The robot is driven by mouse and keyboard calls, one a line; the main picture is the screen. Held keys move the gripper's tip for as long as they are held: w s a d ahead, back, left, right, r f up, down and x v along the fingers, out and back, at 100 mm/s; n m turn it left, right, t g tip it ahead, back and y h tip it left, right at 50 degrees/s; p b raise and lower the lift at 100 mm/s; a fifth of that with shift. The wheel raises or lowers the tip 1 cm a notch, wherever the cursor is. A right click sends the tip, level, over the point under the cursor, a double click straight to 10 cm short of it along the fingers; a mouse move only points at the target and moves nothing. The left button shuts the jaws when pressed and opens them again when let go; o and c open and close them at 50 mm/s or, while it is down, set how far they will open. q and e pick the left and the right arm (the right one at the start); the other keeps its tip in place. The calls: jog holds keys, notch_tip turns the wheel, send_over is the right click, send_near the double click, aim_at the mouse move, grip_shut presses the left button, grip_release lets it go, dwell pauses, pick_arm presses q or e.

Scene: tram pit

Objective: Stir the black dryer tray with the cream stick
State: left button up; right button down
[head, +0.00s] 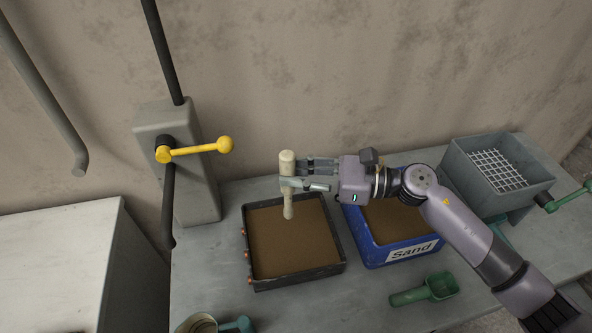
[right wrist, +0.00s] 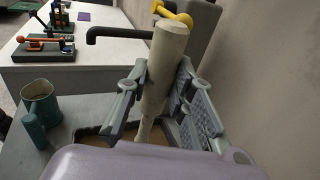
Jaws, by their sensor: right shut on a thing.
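The black dryer tray (head: 338,243) sits on the grey bench and holds a level bed of brown sand. My right gripper (head: 290,183) is shut on the cream stick (head: 288,162) and holds it close to upright over the back part of the tray. The stick's lower end shows against the sand; I cannot tell whether it touches. In the right wrist view the stick (right wrist: 165,62) stands between the two fingers, slightly tilted. My left gripper is not in view.
A blue sand box (head: 375,255) stands right of the tray, under my right arm. A green scoop (head: 428,290) lies in front of it. A grey sieve box (head: 472,175) is at the right. A yellow-handled lever (head: 195,150) stands behind left. A mug (right wrist: 40,100) is near the front.

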aim_at(291, 208)
notch_tip(291, 208, down, 8)
jog(key=b, duration=0.5)
jog(key=shift+r+b, duration=0.15)
jog(key=shift+b, duration=0.15)
notch_tip(291, 208, down, 3)
jog(key=b, duration=0.3)
jog(key=shift+d+b, duration=0.1)
jog(key=shift+b, duration=0.2)
